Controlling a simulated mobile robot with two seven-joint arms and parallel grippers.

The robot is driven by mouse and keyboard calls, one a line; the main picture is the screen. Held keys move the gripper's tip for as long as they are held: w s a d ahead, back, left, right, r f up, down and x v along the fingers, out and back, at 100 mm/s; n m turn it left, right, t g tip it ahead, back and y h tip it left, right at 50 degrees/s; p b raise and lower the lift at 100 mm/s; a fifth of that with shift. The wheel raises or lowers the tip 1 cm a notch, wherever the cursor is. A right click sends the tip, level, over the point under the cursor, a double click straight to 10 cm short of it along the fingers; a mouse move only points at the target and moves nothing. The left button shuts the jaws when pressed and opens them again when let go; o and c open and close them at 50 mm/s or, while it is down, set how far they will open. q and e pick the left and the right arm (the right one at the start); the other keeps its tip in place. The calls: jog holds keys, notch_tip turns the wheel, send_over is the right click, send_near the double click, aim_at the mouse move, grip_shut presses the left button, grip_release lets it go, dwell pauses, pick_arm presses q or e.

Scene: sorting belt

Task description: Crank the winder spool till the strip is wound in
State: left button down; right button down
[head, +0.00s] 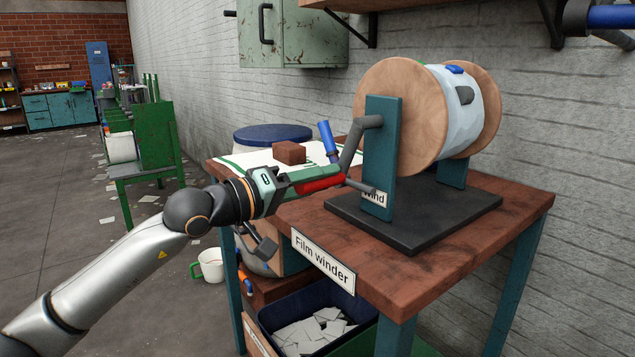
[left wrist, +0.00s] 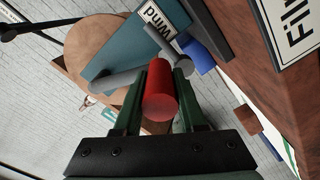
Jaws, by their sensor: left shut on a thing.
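The winder spool (head: 402,115) has two wooden round flanges and stands on teal posts over a black base. A pale strip (head: 468,115) is wound around its core, with small blue, green and dark pieces on it. Its grey crank arm (head: 352,145) slants down and left from the axle to a red handle (head: 318,185). My left gripper (head: 325,180) is shut on the red handle, which also shows between its fingers in the left wrist view (left wrist: 160,92). A white sheet with green lines (head: 240,161) lies on the table; its link to the spool is hidden. My right gripper is not in view.
A brown block (head: 289,152) and a blue cylinder (head: 327,142) are on the table left of the winder. The wooden table (head: 440,270) carries a "Film winder" label. Below are a dark bin of pale scraps (head: 265,320) and a white mug (head: 210,265). A wall cabinet (head: 310,40) hangs behind.

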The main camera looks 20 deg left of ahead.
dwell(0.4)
pick_arm(q)
jog(key=c, duration=0.5)
grip_release()
jog(key=shift+a, duration=0.1)
jog(key=v, duration=1.2)
jog(key=shift+s, duration=0.15)
jog(key=shift+a, duration=0.1)
